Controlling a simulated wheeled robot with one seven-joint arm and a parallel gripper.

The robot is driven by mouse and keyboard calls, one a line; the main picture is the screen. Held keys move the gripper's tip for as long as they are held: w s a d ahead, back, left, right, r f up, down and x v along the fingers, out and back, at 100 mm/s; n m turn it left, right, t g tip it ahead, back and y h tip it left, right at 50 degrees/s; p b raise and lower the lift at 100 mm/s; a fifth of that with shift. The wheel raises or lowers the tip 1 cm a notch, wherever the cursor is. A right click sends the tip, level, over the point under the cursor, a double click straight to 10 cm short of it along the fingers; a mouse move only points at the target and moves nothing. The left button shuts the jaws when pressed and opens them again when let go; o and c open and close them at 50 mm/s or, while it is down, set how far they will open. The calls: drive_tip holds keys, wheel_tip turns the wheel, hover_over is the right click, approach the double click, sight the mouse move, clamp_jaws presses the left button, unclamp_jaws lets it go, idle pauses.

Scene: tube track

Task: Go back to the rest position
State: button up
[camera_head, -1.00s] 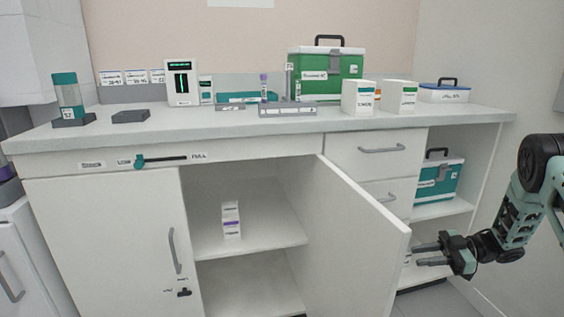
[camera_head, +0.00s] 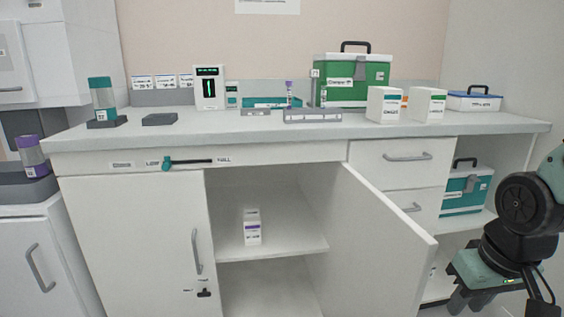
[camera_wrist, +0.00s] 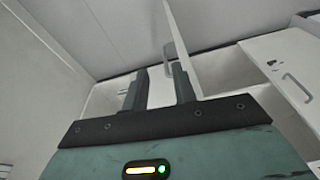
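My gripper (camera_head: 468,300) is at the lower right of the head view, in front of the right end of the counter, with part of it cut off by the bottom edge. In the wrist view my gripper (camera_wrist: 158,88) has its two fingers apart, with nothing between them. The open cabinet door (camera_head: 378,245) stands to the left of my gripper, apart from it in the head view. A handle shows behind the fingers in the wrist view.
The counter (camera_head: 330,138) holds a green case (camera_head: 340,92), two white boxes (camera_head: 385,105) and a lidded box (camera_head: 475,103). A small white box (camera_head: 252,228) stands on the open cabinet's shelf. A teal case (camera_head: 465,190) sits in the right-hand shelf space.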

drive_tip(key=s+a+r+n+g, duration=0.2)
drive_tip(key=s+a+n, duration=0.5)
drive_tip(key=s+a, duration=0.6)
wheel_tip(320, 180, up, 28)
drive_tip(key=w+a+p, duration=0.1)
drive_tip(key=a+p, duration=0.1)
drive_tip(key=p, duration=2.6)
drive_tip(key=shift+a+r, duration=0.15)
drive_tip(key=shift+a, duration=0.15)
